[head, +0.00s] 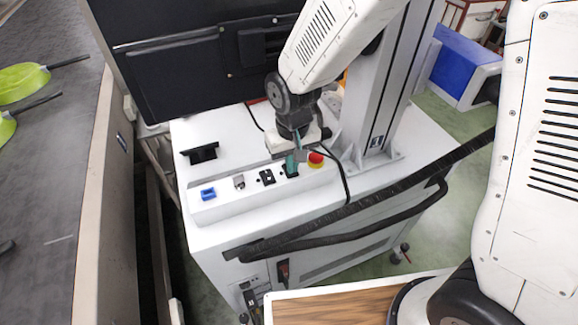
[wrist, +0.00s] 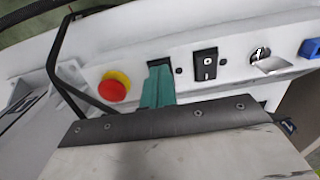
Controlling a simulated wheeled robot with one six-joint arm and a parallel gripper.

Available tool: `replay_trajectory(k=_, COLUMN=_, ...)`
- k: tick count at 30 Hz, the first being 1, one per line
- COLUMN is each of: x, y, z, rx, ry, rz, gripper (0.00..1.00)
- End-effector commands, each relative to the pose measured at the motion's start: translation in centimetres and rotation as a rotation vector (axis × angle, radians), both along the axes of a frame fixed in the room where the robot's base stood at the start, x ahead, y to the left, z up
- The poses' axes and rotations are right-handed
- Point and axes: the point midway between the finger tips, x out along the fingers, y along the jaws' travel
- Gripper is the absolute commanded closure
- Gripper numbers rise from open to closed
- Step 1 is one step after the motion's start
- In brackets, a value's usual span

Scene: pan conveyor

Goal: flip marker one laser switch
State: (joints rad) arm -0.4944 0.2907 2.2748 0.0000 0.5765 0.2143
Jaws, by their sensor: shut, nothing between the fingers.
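A white control strip on the marker cabinet holds a row of controls. A black rocker switch (head: 267,177) with white marks sits in the middle of the row; it also shows upright in the wrist view (wrist: 207,64). A second black switch (wrist: 158,62) is mostly hidden behind my fingertips. My gripper (head: 291,161) points down at this second switch, its teal fingers (wrist: 158,85) shut and empty. The tips overlap the switch in both views; I cannot tell whether they touch it. No label shows which is the laser switch.
A red emergency button (head: 316,159) on a yellow base stands close beside my fingers. A key switch (head: 239,181) and a blue socket (head: 208,193) lie to the left. A grey column (head: 375,100) and black cable stand near the wrist. The conveyor (head: 50,170) carries green pans.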

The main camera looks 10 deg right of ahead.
Motion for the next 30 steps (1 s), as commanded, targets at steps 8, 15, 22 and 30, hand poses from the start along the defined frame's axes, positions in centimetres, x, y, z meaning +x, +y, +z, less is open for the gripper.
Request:
replay_trajectory(k=8, x=0.1, y=0.0, z=0.3, rx=0.001, ry=-0.002, rz=0.000, gripper=1.00)
replay_trajectory(k=15, x=0.1, y=0.0, z=2.3, rx=0.002, ry=-0.003, rz=0.000, gripper=1.00)
replay_trajectory(k=22, x=0.0, y=0.0, z=4.1, rx=0.001, ry=-0.002, rz=0.000, gripper=1.00)
replay_trajectory(k=30, x=0.1, y=0.0, z=6.3, rx=0.002, ry=-0.003, rz=0.000, gripper=1.00)
